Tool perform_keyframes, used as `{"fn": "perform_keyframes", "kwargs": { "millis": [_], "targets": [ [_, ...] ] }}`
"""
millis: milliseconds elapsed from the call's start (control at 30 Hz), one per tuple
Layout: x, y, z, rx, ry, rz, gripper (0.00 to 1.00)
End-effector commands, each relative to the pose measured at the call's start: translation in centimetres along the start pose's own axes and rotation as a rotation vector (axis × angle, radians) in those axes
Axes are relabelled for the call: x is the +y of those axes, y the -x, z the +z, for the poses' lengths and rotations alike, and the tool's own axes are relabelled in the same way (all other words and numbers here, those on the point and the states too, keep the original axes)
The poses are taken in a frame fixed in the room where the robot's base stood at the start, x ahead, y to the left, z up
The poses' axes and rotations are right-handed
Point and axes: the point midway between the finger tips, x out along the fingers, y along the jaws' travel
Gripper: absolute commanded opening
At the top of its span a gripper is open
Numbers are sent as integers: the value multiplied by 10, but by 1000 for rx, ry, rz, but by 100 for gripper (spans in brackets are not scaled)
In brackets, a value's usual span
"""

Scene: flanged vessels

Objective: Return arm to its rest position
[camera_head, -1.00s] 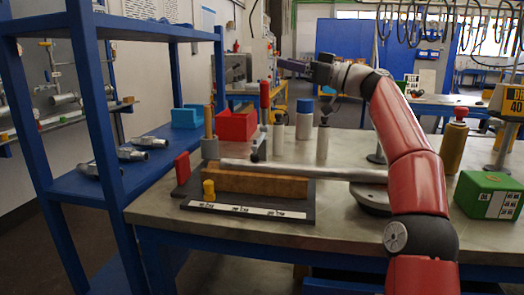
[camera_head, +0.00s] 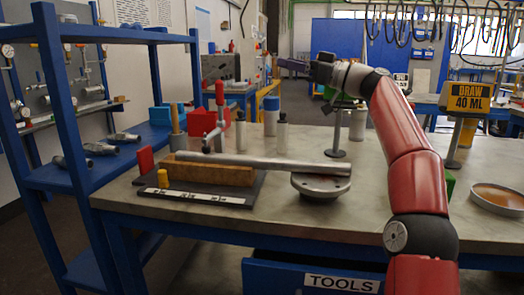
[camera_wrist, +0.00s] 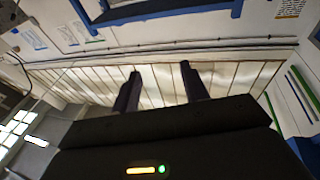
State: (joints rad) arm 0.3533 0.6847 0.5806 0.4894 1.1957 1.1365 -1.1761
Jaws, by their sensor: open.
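My red arm rises on the right side of the head view and bends left at the top. My gripper (camera_head: 294,66) is up above the back of the workbench (camera_head: 385,215), pointing left, clear of everything on the bench. In the wrist view my gripper's two dark fingers (camera_wrist: 160,88) stand apart with nothing between them. Behind them is a pale panelled surface. The gripper is open and empty.
A metal bar (camera_head: 270,163) lies over a wooden block (camera_head: 210,173) and a round flange (camera_head: 321,185). A blue shelf (camera_head: 60,178) stands left. A yellow "DRAW 40 ML" sign (camera_head: 468,97) and a shallow dish (camera_head: 498,198) are right.

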Motion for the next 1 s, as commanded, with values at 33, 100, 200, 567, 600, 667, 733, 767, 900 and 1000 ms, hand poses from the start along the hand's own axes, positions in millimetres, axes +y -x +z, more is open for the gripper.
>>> {"fn": "perform_keyframes", "kwargs": {
  "millis": [33,100,200,567,600,667,733,767,900,1000],
  "targets": [
    [0,0,0,0,0,0,45],
    [-8,-8,4,-32,-12,-1,45],
    [-17,-16,12,-78,-30,2,45],
    [-65,-44,55,-314,-116,49,45],
    [-72,-45,62,-351,-127,62,45],
    [-84,-46,74,-409,-147,85,45],
    [-101,-44,89,-486,-172,120,45],
    [-109,-42,97,-522,-183,138,45],
    [-151,-12,141,-716,-242,277,45],
    [-182,30,173,-843,-287,411,45]
  ]
}}
